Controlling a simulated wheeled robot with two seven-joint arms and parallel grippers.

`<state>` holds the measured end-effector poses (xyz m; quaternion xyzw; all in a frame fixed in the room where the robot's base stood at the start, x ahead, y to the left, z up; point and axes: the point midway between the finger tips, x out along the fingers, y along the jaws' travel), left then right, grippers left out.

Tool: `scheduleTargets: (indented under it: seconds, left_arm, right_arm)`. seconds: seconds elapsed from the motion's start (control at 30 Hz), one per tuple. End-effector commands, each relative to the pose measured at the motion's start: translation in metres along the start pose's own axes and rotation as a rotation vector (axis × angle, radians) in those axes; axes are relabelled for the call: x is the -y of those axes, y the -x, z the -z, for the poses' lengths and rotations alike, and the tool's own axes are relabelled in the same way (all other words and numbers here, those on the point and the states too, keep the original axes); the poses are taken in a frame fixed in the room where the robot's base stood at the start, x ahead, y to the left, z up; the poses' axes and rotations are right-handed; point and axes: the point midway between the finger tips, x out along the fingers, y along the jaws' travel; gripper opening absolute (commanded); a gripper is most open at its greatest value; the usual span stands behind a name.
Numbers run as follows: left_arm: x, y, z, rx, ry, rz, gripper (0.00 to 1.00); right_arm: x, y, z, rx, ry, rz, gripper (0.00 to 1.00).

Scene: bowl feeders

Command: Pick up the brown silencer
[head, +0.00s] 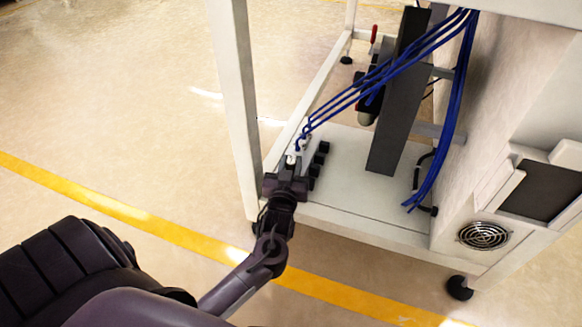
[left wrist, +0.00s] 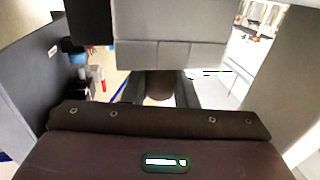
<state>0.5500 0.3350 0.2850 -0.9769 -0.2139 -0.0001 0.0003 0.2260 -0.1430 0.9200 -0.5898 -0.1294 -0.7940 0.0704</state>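The brown silencer (left wrist: 160,85) shows in the left wrist view as a short brown cylinder under a large grey block (left wrist: 170,55). My left gripper (left wrist: 161,94) has a dark finger on each side of it. I cannot tell whether the fingers press on it or stand just apart. In the head view my left gripper (head: 287,172) is at the near end of a small valve unit (head: 305,155) on the frame's lower shelf; the silencer is hidden there. My right gripper is not in view.
White frame posts (head: 238,90) stand close beside my left arm. Blue hoses (head: 385,72) run from the valve unit up to the right. A dark grey upright panel (head: 398,105) stands on the shelf (head: 345,190). The floor at left is clear, with a yellow line (head: 110,205).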

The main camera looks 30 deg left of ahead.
Motion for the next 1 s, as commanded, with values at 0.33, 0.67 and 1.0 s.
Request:
scheduleTargets:
  seconds: [0.33, 0.67, 1.0]
  left_arm:
    - [0.000, 0.000, 0.000, 0.000, 0.000, 0.000, 0.00]
    - [0.000, 0.000, 0.036, -0.003, 0.003, 0.001, 0.00]
    - [0.000, 0.000, 0.137, -0.002, 0.003, 0.000, 0.00]
  right_arm:
    - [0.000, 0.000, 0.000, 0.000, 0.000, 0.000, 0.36]
    - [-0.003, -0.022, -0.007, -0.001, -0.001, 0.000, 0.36]
    - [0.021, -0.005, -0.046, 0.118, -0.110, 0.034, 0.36]
